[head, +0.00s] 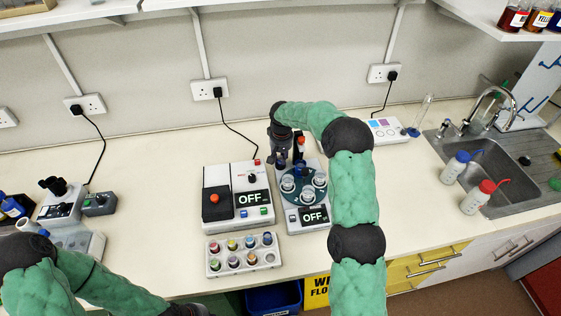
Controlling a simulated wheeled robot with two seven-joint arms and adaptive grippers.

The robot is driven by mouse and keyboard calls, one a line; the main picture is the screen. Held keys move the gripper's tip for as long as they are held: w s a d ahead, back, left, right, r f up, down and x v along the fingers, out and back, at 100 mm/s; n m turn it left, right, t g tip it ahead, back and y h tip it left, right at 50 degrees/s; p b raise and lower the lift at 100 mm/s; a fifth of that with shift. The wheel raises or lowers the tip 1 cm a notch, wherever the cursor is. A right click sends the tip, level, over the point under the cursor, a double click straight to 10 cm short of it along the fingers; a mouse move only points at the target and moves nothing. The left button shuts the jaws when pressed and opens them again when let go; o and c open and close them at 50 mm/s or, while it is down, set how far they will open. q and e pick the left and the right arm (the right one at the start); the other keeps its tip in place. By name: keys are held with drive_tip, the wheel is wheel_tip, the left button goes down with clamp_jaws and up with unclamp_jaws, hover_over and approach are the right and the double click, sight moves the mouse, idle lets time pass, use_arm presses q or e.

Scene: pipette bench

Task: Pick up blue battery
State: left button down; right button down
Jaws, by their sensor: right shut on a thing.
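My right gripper (283,155) is at the back left of the round blue-green plate (304,198) on the right-hand device. It points down and is shut on a small dark blue thing, mostly hidden by the fingers; I cannot tell for sure that it is the blue battery. Several clear-topped cups sit on the plate, with a blue part standing near its back. A white rack (213,272) in front holds several small cylinders with coloured tops, one of them blue (267,238). Its front right hole looks empty.
A white device (255,212) reading OFF stands left of the plate device, which also reads OFF. A microscope (62,210) is at the left. The sink (512,160) and two wash bottles are at the right.

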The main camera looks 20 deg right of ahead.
sight(280, 156)
drive_tip(key=shift+r, duration=0.6)
wheel_tip(280, 156, up, 2)
drive_tip(key=shift+r+p, duration=0.15)
drive_tip(key=shift+p, duration=0.15)
drive_tip(key=s+r, duration=0.9)
drive_tip(key=s, duration=0.5)
drive_tip(key=shift+a+r, duration=0.25)
drive_tip(key=shift+a, duration=0.05)
